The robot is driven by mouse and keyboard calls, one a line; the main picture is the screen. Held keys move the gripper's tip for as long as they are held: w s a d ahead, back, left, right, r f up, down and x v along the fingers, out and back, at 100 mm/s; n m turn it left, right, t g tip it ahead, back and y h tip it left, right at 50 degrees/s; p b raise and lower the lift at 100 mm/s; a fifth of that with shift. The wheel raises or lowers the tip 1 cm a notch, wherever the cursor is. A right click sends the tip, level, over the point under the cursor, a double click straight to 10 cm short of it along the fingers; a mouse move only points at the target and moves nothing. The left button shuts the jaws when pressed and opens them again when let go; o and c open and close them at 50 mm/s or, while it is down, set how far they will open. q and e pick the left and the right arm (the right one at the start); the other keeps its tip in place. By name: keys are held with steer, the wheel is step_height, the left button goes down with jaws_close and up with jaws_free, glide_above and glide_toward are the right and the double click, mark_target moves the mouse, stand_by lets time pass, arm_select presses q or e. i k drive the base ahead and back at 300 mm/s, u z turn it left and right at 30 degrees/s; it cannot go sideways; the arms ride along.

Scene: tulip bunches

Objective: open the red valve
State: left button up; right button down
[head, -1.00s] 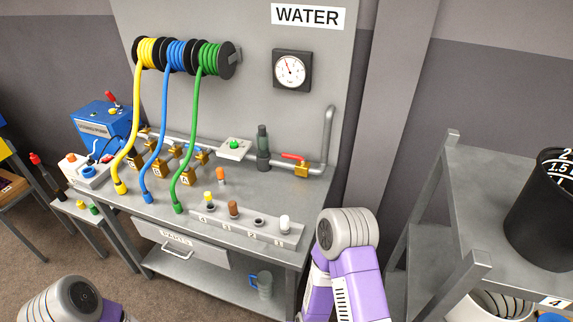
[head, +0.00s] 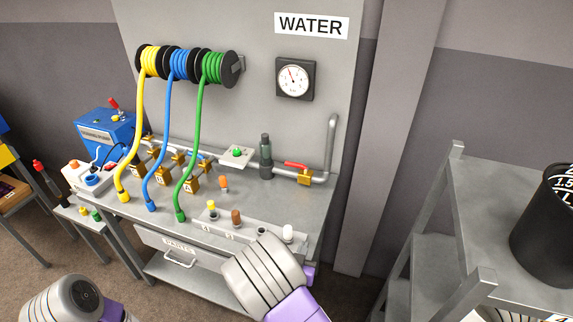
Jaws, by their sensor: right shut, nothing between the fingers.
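The red valve is a brass body (head: 304,178) on the grey pipe at the right end of the bench, under the WATER sign. Its red lever (head: 295,165) points left from the body, roughly along the pipe. My right arm's grey ribbed joint and purple links stand in front of the bench's front right edge, nearer to me than the valve. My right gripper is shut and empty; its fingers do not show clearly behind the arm.
A round gauge (head: 294,79) hangs above the valve. A dark fitting (head: 265,158) and a green-button box (head: 236,155) stand left of it. Yellow, blue and green hoses hang further left. A numbered peg rail lines the front edge. A grey shelf (head: 455,185) stands at the right.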

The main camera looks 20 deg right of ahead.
mark_target(294, 165)
steer(key=i, duration=0.9)
